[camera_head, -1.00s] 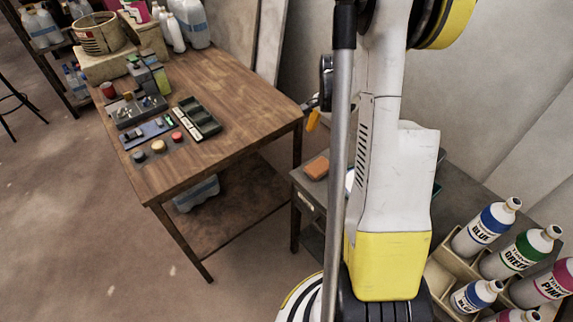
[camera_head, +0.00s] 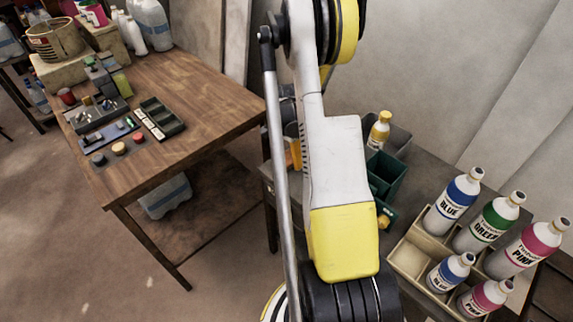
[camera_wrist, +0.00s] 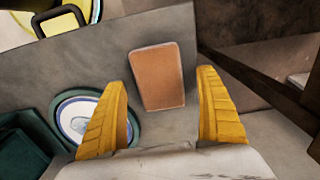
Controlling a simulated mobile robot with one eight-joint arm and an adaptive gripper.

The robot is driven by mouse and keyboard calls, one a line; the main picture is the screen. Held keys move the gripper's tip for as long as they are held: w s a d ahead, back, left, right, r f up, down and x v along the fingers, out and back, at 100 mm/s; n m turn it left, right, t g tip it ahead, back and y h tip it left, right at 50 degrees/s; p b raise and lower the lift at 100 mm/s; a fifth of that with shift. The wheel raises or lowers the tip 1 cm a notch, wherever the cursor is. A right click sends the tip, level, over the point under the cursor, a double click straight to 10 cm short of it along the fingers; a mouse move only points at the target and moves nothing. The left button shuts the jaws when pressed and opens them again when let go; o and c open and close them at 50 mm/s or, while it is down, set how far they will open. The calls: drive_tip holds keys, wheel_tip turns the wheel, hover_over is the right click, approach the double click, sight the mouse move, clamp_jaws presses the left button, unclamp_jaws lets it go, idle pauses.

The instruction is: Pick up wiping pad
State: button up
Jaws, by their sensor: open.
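The wiping pad, an orange-brown rounded block (camera_wrist: 156,76), lies flat on a grey tabletop (camera_wrist: 110,58) in the wrist view. My gripper (camera_wrist: 162,82) is open, with one yellow ribbed finger on each side of the pad in the picture. The pad appears beyond the fingers with nothing gripped; the exact height of the fingers above it is hard to tell. In the head view my arm covers most of that spot, and I cannot clearly make out the pad there.
A white round dish with a blue rim (camera_wrist: 82,118) sits left of the pad, near a dark green bin (camera_wrist: 22,150). A tray (camera_head: 408,258) of several labelled bottles stands at the right. A wooden table (camera_head: 185,90) with tools stands at the left.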

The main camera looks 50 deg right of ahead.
sight(287, 158)
drive_tip(key=shift+f, duration=0.75)
drive_tip(key=shift+r, duration=0.1)
drive_tip(key=c, duration=1.2)
drive_tip(key=shift+r, duration=0.1)
wheel_tip(287, 158, up, 5)
drive_tip(key=shift+f+p, duration=0.2)
drive_tip(key=shift+p, duration=1.05)
drive_tip(key=s+a+r+p, duration=0.1)
drive_tip(key=s+r, duration=0.1)
drive_tip(key=s, duration=0.1)
drive_tip(key=s+a+r+p, duration=0.1)
drive_tip(key=s+a+r, duration=0.1)
drive_tip(key=s, duration=0.2)
drive_tip(key=s+a+r+p, duration=0.1)
drive_tip(key=s+r, duration=0.1)
drive_tip(key=s, duration=0.1)
drive_tip(key=shift+s+a+r, duration=0.1)
drive_tip(key=shift+s+a, duration=0.25)
drive_tip(key=shift+s, duration=0.05)
drive_tip(key=o, duration=0.5)
drive_tip(key=shift+c, duration=0.2)
drive_tip(key=c, duration=0.4)
drive_tip(key=shift+w, duration=0.1)
